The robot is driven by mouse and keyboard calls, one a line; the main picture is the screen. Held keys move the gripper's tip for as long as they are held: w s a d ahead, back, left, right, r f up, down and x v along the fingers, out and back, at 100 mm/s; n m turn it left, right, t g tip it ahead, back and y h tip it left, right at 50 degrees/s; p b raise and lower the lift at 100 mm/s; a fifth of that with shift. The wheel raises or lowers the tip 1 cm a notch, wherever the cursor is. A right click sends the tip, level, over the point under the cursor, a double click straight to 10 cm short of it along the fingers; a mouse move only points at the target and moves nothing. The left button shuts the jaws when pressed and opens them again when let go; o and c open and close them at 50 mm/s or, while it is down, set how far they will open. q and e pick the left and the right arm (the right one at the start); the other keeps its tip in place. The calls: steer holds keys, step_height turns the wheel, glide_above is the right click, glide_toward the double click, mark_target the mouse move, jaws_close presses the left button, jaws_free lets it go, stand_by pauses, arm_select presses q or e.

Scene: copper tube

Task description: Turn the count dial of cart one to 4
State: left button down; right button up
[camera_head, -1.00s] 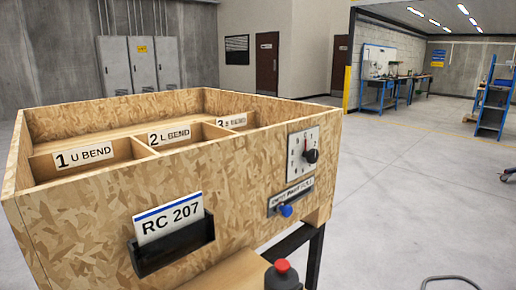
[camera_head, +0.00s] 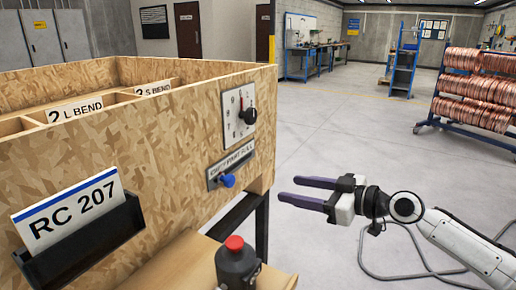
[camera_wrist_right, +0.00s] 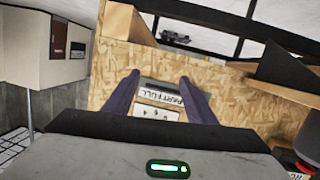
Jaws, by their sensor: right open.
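The wooden cart (camera_head: 150,125) stands at the left of the head view. Its front carries a white count dial plate (camera_head: 232,128) with a black knob (camera_head: 249,117) and a red mark near the top. The numbers are too small to read surely, and I cannot tell the setting. Below is a label plate (camera_head: 240,160) ending in PART FULL, with a blue knob (camera_head: 227,181). My right gripper (camera_head: 288,189) is open and empty, right of the panel and apart from it. In the right wrist view its fingers (camera_wrist_right: 159,76) frame the PART FULL plate (camera_wrist_right: 160,98). My left gripper is out of view.
An RC 207 card (camera_head: 68,212) sits in a black holder on the cart front. A black post with a red cap (camera_head: 235,243) stands at the bottom. A rack of copper coils (camera_head: 475,90) is at right. A cable lies on the open floor.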

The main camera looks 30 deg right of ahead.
mark_target(254, 116)
step_height(254, 116, up, 16)
steer(key=n+t+y, duration=0.1)
steer(key=n+y, duration=0.2)
steer(key=p+x, duration=0.1)
steer(key=x, duration=0.2)
steer(key=p+x, duration=0.2)
steer(key=x, duration=0.1)
steer(key=r+p+x, duration=0.1)
steer(key=p+x, duration=0.1)
steer(key=x, duration=0.1)
steer(key=shift+w+a+r, duration=0.1)
steer(key=shift+w+a, duration=0.1)
steer(key=shift+a, duration=0.1)
steer(key=shift+w+a+p, duration=0.3)
steer(key=shift+w+p, duration=0.05)
steer(key=shift+w, duration=0.1)
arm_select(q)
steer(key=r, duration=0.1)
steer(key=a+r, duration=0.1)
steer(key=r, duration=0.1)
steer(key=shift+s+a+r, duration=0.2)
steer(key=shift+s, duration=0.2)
arm_select(e)
steer(key=shift+f, duration=0.25)
steer(key=shift+c, duration=0.4)
